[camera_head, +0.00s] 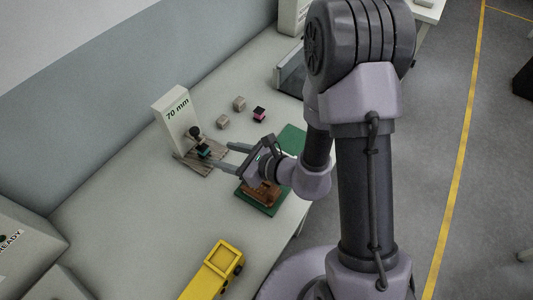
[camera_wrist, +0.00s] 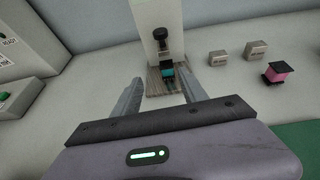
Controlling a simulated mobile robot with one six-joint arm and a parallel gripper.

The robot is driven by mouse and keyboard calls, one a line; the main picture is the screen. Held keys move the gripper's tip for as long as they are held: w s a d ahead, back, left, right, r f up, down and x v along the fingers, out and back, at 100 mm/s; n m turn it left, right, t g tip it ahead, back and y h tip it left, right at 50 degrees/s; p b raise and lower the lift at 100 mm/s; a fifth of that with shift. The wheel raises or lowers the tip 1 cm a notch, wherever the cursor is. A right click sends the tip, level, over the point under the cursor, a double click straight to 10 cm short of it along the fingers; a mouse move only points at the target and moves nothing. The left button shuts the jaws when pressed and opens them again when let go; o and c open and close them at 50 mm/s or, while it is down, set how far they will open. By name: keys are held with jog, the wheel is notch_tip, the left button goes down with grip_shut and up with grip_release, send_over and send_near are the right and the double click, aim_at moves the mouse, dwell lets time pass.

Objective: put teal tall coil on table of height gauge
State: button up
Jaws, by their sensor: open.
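The height gauge (camera_head: 178,112) is a white upright block marked "70 mm", with a dark knob-ended probe (camera_head: 195,132) and a flat grey-brown table (camera_head: 187,160) at its foot. The teal coil (camera_head: 204,151) with black ends sits on that table, close under the probe. It also shows in the wrist view (camera_wrist: 168,71), at the table between the finger lines. My gripper (camera_head: 223,155) is open, its fingers pointing at the gauge. In the wrist view my gripper (camera_wrist: 162,80) has nothing between its fingertips, and the coil appears just beyond them. The probe's exact contact with the coil is unclear.
Two small grey-beige blocks (camera_head: 239,103) (camera_head: 223,121) and a pink and black coil (camera_head: 259,114) lie right of the gauge. A green mat with a brown tray (camera_head: 262,193) is under my wrist. A yellow toy truck (camera_head: 214,270) stands at the front.

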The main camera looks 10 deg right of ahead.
jog(key=s+a+r+n+g+y, duration=0.35)
jog(key=s+r+n, duration=0.3)
jog(key=r, duration=0.35)
jog(key=s+d+r+n+g+h, duration=0.2)
jog(key=s+r+n+g+h, duration=0.25)
jog(key=s+n, duration=0.35)
jog(key=s+d+r+n+t+h, duration=0.1)
jog(key=d+r+n+t+h, duration=0.1)
jog(key=d, duration=0.5)
jog(key=s+d+r+n+t+h, duration=0.2)
jog(key=d+r+n+t+h, duration=0.1)
jog(key=d, duration=0.5)
jog(key=n+h, duration=0.1)
jog(key=h, duration=0.1)
jog(key=shift+s+r+n+h, duration=0.2)
jog(key=shift+r+n+h, duration=0.1)
jog(key=shift+r+n, duration=0.05)
